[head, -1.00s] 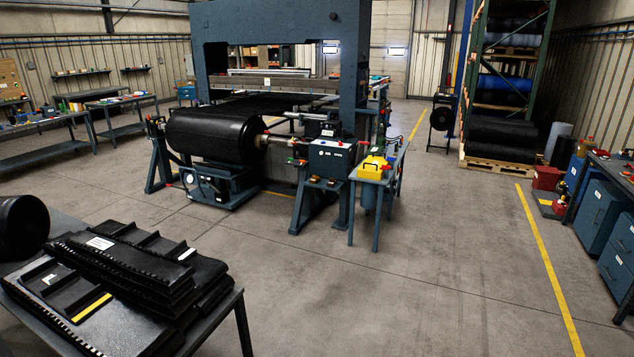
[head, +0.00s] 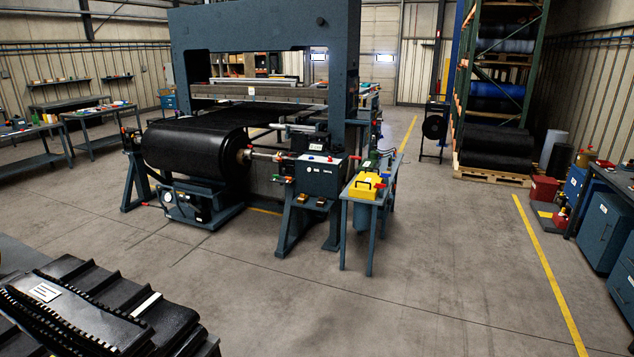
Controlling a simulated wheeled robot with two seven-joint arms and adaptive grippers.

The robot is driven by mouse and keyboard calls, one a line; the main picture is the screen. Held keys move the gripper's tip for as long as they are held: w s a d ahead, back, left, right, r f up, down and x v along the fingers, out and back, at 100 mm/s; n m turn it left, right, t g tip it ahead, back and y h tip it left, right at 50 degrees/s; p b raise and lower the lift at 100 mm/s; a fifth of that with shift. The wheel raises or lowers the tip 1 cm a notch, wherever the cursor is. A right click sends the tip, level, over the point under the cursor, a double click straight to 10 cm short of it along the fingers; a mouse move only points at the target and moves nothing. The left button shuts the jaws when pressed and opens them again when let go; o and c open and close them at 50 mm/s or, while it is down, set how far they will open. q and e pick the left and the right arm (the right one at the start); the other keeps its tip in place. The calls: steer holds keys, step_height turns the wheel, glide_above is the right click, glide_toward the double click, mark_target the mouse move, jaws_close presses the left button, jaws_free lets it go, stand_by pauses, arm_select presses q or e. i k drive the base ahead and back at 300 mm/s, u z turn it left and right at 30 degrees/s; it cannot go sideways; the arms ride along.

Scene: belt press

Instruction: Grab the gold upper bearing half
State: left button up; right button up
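I cannot pick out a gold upper bearing half for certain. A small brass-coloured part (head: 244,156) shows at the right end of the black roll (head: 190,150), where the shaft (head: 268,155) comes out; it is too small to tell what it is. The roll is on the front of the big blue-grey press (head: 252,28). Neither of my grippers is in view.
A side table (head: 357,195) with a yellow box (head: 363,187) stands right of the press. Ribbed black belts (head: 100,310) lie stacked at the near left. A rack (head: 460,100) stands at the back right. The floor (head: 430,240) right of centre is clear.

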mark_target(302, 197)
steer(key=i, duration=4.5)
steer(key=u, duration=0.6)
